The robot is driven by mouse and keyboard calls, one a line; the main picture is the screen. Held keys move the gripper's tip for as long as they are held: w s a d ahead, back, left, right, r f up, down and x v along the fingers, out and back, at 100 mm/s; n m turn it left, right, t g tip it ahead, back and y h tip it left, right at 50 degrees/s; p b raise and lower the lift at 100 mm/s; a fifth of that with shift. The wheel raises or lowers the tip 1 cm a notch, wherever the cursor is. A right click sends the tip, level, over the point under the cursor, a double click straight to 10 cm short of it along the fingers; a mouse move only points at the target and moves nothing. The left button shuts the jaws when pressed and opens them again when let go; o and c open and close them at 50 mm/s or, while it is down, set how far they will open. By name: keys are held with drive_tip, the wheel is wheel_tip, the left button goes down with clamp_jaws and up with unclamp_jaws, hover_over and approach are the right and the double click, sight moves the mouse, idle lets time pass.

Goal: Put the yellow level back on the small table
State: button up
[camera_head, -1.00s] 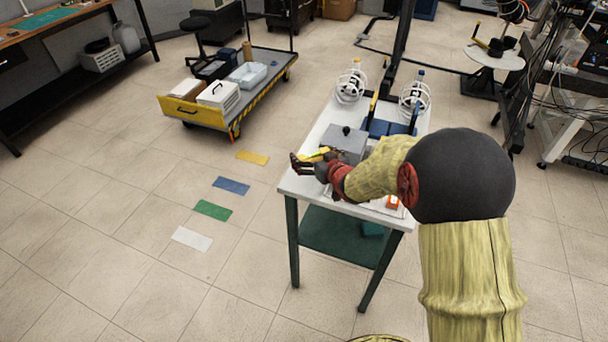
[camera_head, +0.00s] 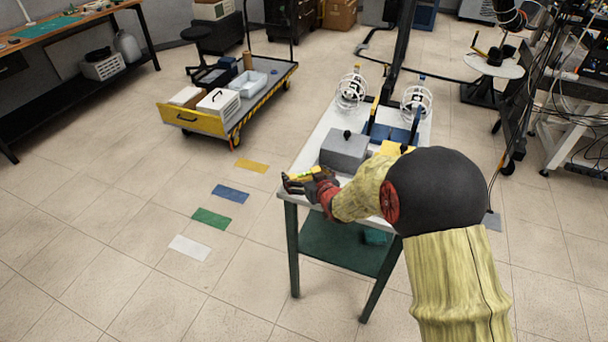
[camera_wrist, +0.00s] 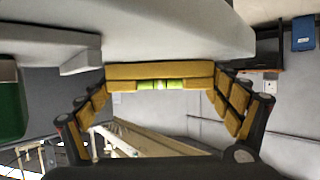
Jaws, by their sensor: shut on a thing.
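My gripper (camera_head: 298,183) is shut on the yellow level (camera_wrist: 160,84), which has a green vial at its middle. In the wrist view the level lies across between both fingers (camera_wrist: 160,100). In the head view it is a small yellow piece (camera_head: 306,173) at the gripper, by the near left corner of the white table (camera_head: 327,123). I cannot tell whether it touches the tabletop. A small round table (camera_head: 510,70) stands at the upper right, with a dark object on it. My arm hides the near right part of the white table.
On the white table are a grey box (camera_head: 344,152), a yellow object (camera_head: 392,147), blue pieces (camera_head: 388,133) and two white ring cages (camera_head: 351,90) (camera_head: 416,101). A yellow-edged cart (camera_head: 196,119) stands at the back left. The floor left of the table is clear except for flat coloured patches.

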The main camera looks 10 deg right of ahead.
drive_tip(key=o, duration=1.1)
drive_tip(key=shift+f, duration=0.1)
drive_tip(key=shift+r, duration=0.3)
drive_tip(key=p+v, duration=0.4)
drive_tip(key=v, duration=0.7)
drive_tip(key=shift+s+d+r, duration=0.1)
drive_tip(key=shift+s+d, duration=0.05)
drive_tip(key=shift+s, duration=0.2)
drive_tip(key=s+d+r+g+h, duration=0.2)
drive_tip(key=s+r, duration=0.2)
drive_tip(key=r, duration=0.4)
drive_tip(key=s+a+r+g, duration=0.1)
drive_tip(key=s+r+g, duration=0.1)
drive_tip(key=s, duration=0.6)
drive_tip(key=s+a+r+m+g, duration=0.1)
drive_tip(key=s+r, duration=0.3)
drive_tip(key=s, duration=0.5)
drive_tip(key=s+a+r+g, duration=0.1)
drive_tip(key=s+r+g, duration=0.1)
drive_tip(key=s, duration=0.7)
drive_tip(key=shift+a+r+m+g, duration=0.3)
drive_tip(key=shift+a+r+m, duration=0.1)
drive_tip(key=shift+r, duration=0.4)
drive_tip(key=shift+s, duration=0.1)
